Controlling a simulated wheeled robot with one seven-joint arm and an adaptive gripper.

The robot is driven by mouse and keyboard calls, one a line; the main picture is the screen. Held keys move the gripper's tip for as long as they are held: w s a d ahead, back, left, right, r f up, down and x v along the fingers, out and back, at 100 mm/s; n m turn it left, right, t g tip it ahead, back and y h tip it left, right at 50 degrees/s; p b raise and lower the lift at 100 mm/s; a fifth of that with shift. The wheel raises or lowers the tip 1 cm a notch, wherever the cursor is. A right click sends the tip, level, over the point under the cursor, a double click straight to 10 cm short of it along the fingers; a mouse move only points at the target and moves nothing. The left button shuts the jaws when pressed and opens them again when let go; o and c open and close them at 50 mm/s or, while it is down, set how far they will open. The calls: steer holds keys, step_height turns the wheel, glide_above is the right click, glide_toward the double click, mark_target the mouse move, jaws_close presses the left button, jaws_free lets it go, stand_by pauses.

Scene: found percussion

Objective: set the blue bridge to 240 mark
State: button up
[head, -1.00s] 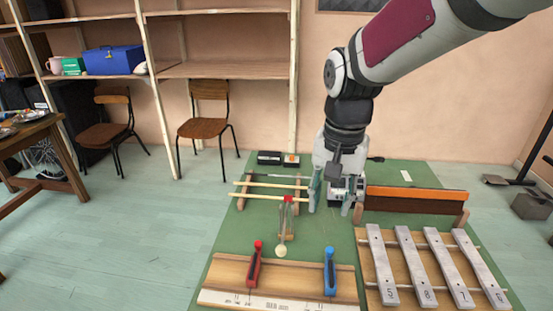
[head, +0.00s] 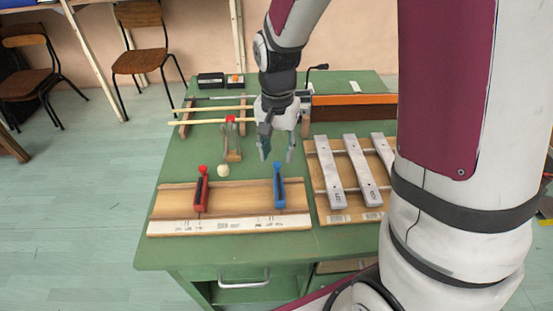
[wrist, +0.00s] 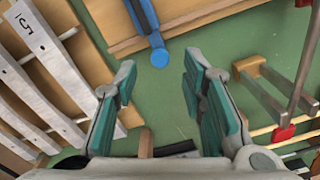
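The blue bridge (head: 279,187) stands upright on the right part of a wooden board, above a white scale strip (head: 230,225) whose marks are too small to read. The red bridge (head: 201,190) stands to its left on the same board. My gripper (head: 277,155) is open and empty, above the green bench just behind the blue bridge. In the wrist view, my gripper (wrist: 160,98) shows two teal fingers spread apart. The blue bridge (wrist: 150,25) is beyond them at the top, its round knob pointing toward the gap.
Metal bars (head: 330,172) on a wooden frame lie right of the board. A beater with a pale ball (head: 223,170) and a red clamp (head: 230,119) stand behind the board. Pale sticks (head: 205,109) lie farther back. Green bench top (head: 180,160) is clear at left.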

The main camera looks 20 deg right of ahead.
mark_target(277, 163)
steer(key=shift+f, duration=1.65)
jaws_close()
